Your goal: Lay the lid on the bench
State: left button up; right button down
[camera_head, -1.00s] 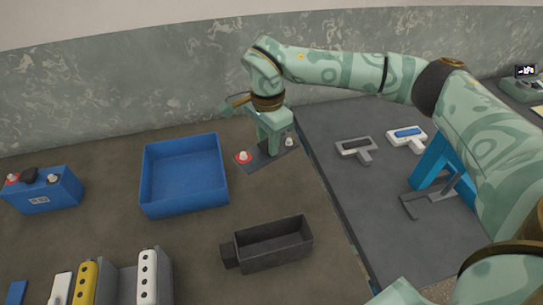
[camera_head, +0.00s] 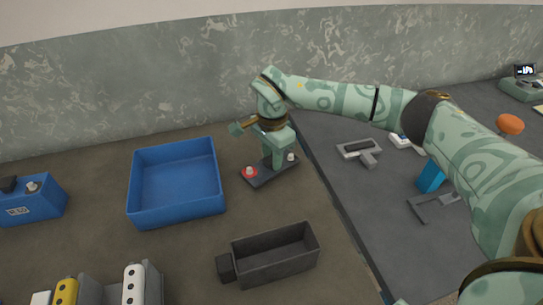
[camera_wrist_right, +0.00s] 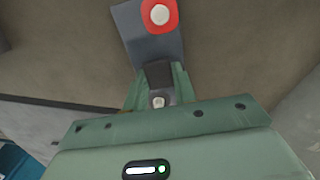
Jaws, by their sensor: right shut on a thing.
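The lid (camera_head: 259,180) is a flat dark grey plate with a red-ringed white terminal at its left end and a plain white terminal at its right end. My right gripper (camera_head: 275,163) is shut on the lid's raised middle from above. The lid looks level and is low over the back of the brown bench (camera_head: 110,240); I cannot tell whether it touches. In the right wrist view the lid (camera_wrist_right: 153,48) sticks out past the jaws. An open dark grey case (camera_head: 270,255) stands on the bench in front of it. My left gripper is out of view.
A blue tray (camera_head: 177,217) stands left of the lid. A blue battery (camera_head: 32,202) is at the far left, and white and yellow cells (camera_head: 133,285) stand at the front left. A dark grey surface (camera_head: 340,190) at right holds tools. Bare bench lies between lid and case.

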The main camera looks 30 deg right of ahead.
jog(key=c, duration=1.1)
grip_release()
jog(key=shift+f, duration=0.15)
jog(key=shift+c, duration=0.2)
pick_arm(q)
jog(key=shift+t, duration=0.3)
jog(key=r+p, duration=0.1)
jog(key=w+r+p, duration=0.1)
jog(key=p, duration=0.1)
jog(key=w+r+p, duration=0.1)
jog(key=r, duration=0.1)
pick_arm(e)
notch_tip(320, 180, up, 12)
jog(key=shift+r, duration=0.2)
